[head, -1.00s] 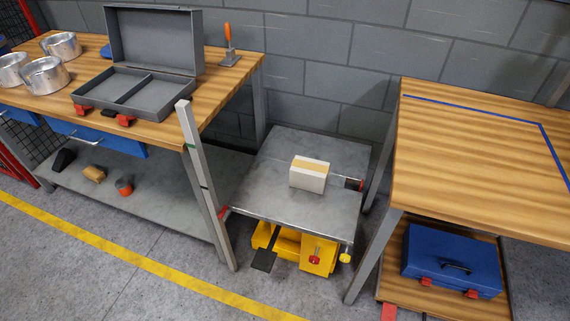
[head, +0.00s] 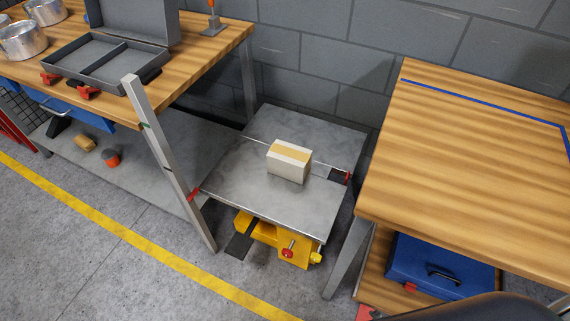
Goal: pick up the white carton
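The white carton (head: 289,161) is a small box with a tan tape strip across its top. It sits upright on the grey metal top of a yellow lift table (head: 240,190), between two wooden workbenches. Nothing touches the carton. Neither of my grippers can be seen in the head view. A dark rounded shape shows at the bottom right edge, and I cannot tell which part it is.
The left workbench (head: 185,75) holds an open grey case (head: 104,72) and metal pots (head: 22,42). Floor in front is clear.

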